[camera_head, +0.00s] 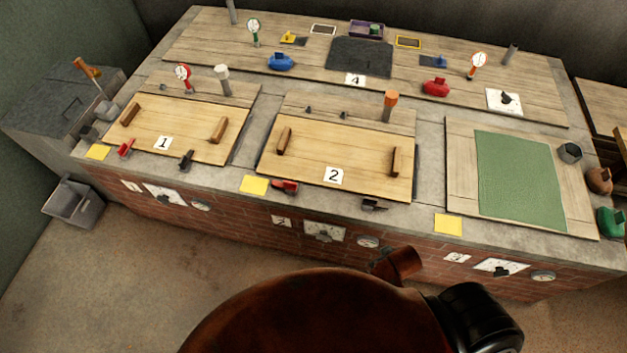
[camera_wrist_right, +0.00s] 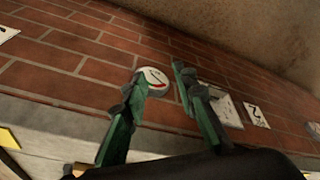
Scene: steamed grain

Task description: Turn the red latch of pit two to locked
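The red latch of pit two (camera_head: 286,186) lies on the stone ledge in front of the wooden lid marked 2 (camera_head: 300,170), left of its number card. A dark latch (camera_head: 374,205) sits at the lid's front right. In the right wrist view my right gripper (camera_wrist_right: 157,82) has its two green fingers spread apart with nothing between them. It hangs before the brick front, near a round gauge (camera_wrist_right: 153,84) and a white panel (camera_wrist_right: 226,109). The red latch does not show in that view. My left gripper is not in view.
A yellow card (camera_head: 254,185) lies left of the red latch. Pit one's lid (camera_head: 190,125) is to the left, a green mat (camera_head: 520,180) to the right. Knob panels and gauges line the brick front (camera_head: 235,215). My own arm covers the bottom middle.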

